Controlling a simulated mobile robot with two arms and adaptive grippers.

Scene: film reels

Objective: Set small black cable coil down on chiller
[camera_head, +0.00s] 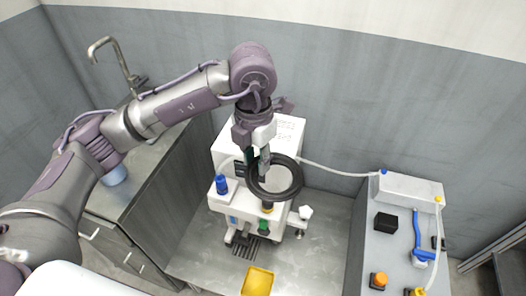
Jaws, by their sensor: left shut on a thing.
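My left gripper (258,158) reaches down from above at the centre and is shut on the small black cable coil (296,183), a black ring. The coil hangs tilted in front of a white machine (285,136) with a flat top and blue and green parts. Whether the coil touches the machine cannot be told from this view. A white hose runs from the machine to a pale box (405,189) on the right. Neither carries a readable label, so I cannot tell for sure which one is the chiller. My right gripper is not in view.
The machine stands on a grey metal surface (325,225) with a yellow tray (257,281) in front. A grey counter on the right holds a black block (385,221), a blue tool (418,240) and an orange knob (379,280). A sink faucet (120,62) stands at the left.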

